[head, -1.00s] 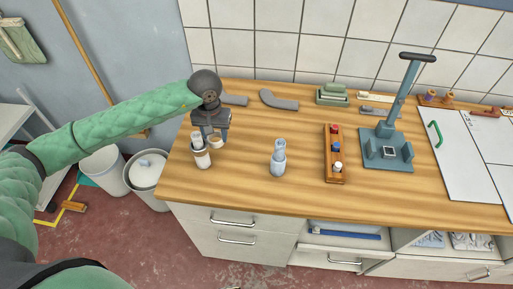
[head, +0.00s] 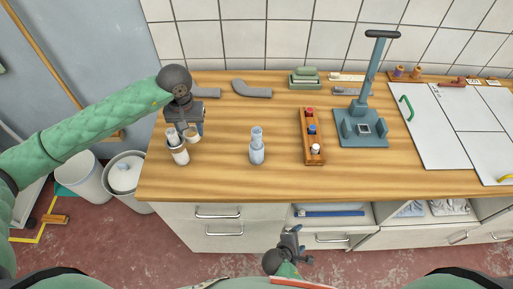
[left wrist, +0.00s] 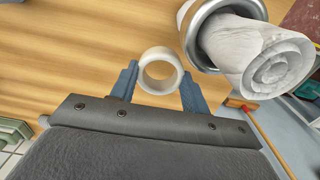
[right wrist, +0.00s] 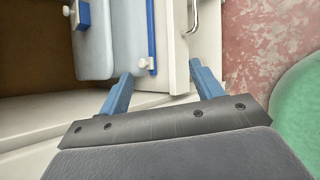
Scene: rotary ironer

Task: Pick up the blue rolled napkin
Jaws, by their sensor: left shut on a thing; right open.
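A pale blue-grey rolled napkin (head: 257,146) stands upright on the wooden counter, with a wider band around its lower part. My left gripper (head: 190,130) is to the left of it, shut on a white ring (left wrist: 146,82). A white rolled napkin (left wrist: 250,48) in a grey ring or cup is right beside the held ring; it also shows in the head view (head: 180,155). I cannot tell whether the two touch. My right gripper (right wrist: 160,82) is open and empty, low in front of the counter's cabinets, well below the pale blue-grey napkin.
A wooden rack (head: 307,157) with coloured caps lies right of the pale blue-grey napkin. A blue-grey press (head: 370,130) and a white board (head: 440,135) are further right. A grey curved piece (head: 252,88) lies behind. Counter around the pale blue-grey napkin is clear.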

